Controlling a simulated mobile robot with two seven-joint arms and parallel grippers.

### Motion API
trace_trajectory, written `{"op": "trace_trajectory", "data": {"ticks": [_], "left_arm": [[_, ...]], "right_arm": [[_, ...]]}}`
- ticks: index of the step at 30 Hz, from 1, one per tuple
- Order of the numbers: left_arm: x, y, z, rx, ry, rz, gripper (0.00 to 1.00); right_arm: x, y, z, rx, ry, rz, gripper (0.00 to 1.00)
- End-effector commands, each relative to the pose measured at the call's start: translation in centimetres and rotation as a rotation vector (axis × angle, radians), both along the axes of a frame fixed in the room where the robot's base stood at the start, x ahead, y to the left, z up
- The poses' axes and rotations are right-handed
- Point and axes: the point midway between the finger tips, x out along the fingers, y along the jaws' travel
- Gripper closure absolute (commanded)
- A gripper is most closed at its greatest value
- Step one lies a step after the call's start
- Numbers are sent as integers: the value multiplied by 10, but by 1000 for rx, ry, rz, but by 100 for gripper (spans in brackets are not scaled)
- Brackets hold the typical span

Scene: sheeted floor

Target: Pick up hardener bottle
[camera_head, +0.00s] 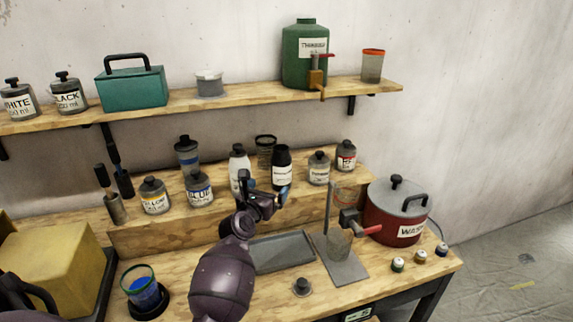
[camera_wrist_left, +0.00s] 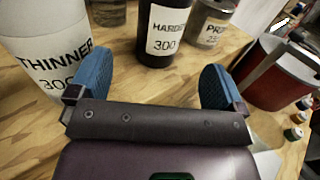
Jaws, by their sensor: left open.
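The hardener bottle is a black bottle (camera_head: 281,168) with a white label, upright on the raised wooden shelf of the bench. In the left wrist view it (camera_wrist_left: 153,55) stands ahead, between and beyond the fingers, its label partly reading "HARD" and "300"; its top is cut off. My left gripper (camera_head: 264,187) is open and empty, just in front of the bottle; its blue fingers (camera_wrist_left: 157,75) are spread apart. The white thinner bottle (camera_head: 239,166) stands left of it and shows large beside the left finger in the wrist view (camera_wrist_left: 47,50). My right gripper is not in view.
A grey labelled can (camera_head: 319,170) stands close right of the hardener, and a clear container (camera_head: 265,150) behind it. A red wash pot (camera_head: 397,215) is at the right.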

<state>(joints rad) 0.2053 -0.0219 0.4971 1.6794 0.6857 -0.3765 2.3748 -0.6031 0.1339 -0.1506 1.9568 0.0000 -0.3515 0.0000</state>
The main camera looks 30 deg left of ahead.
Motion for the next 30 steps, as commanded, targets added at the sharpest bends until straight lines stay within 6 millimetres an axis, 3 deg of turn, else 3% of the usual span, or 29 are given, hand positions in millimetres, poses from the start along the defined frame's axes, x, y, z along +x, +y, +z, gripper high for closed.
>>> {"op": "trace_trajectory", "data": {"ticks": [9, 19, 30], "left_arm": [[42, 8, 0, -9, -8, 2, 4], [61, 12, 0, -8, -6, 2, 4], [98, 18, 1, -7, -3, 2, 4]], "right_arm": [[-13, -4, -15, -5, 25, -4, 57], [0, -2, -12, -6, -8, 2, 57], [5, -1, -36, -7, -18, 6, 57]]}}
